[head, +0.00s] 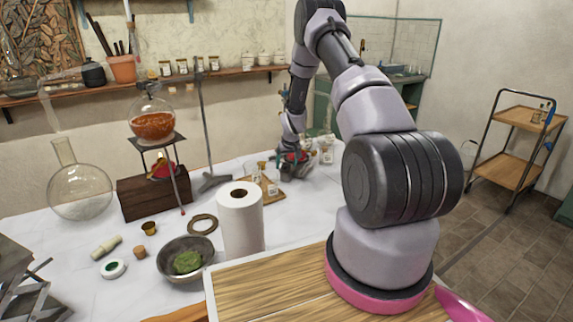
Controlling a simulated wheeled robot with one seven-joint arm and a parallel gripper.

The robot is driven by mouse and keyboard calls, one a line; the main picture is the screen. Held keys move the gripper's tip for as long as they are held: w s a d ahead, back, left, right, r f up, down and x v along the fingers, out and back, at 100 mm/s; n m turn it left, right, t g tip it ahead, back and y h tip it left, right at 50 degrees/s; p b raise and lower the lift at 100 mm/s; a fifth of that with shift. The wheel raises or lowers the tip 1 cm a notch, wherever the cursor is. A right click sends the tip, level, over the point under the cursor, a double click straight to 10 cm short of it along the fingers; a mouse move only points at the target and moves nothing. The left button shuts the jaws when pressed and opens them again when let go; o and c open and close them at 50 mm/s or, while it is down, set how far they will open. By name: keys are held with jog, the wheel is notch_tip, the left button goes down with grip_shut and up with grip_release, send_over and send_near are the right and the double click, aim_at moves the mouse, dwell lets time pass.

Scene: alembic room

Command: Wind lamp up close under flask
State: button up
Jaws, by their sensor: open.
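The round flask (152,122) holds orange-red liquid and sits on a dark stand (160,142) at the left of the table. A small red thing, apparently the lamp (161,169), is under the stand with a gap below the flask; the stand's legs partly hide it. It is on or just behind a dark wooden block (143,200). No winding handle is clear. My gripper (294,168) is low over the back of the table, well right of the flask and lamp. It is small in view. Something red shows at it; I cannot tell what.
A paper roll (241,220), a bowl with green matter (187,258) and a large empty flask (80,190) stand on the white table. A thin upright stand (207,130) is between flask and gripper. Small jars are near my gripper. A metal lattice (30,285) is front left.

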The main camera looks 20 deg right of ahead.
grip_shut()
jog(key=m, duration=0.1)
jog(key=m+h, duration=0.1)
jog(key=m, duration=0.1)
jog(key=shift+a+m, duration=0.25)
jog(key=shift+m, duration=0.15)
jog(key=m+g+h, duration=0.1)
jog(key=m, duration=0.2)
jog(key=m+g+h, duration=0.1)
jog(key=m, duration=0.2)
jog(key=shift+w+a, duration=0.1)
jog(key=shift+w, duration=0.1)
jog(key=m+g, duration=0.1)
jog(key=m, duration=0.2)
jog(key=m+g+h, duration=0.1)
jog(key=m, duration=0.1)
jog(key=shift+w+m, duration=0.15)
jog(key=shift+m, duration=0.25)
jog(key=m+g, duration=0.1)
jog(key=m, duration=0.3)
jog(key=shift+w+m+g, duration=0.15)
jog(key=shift+m+g, duration=0.15)
jog(key=shift+g, duration=0.1)
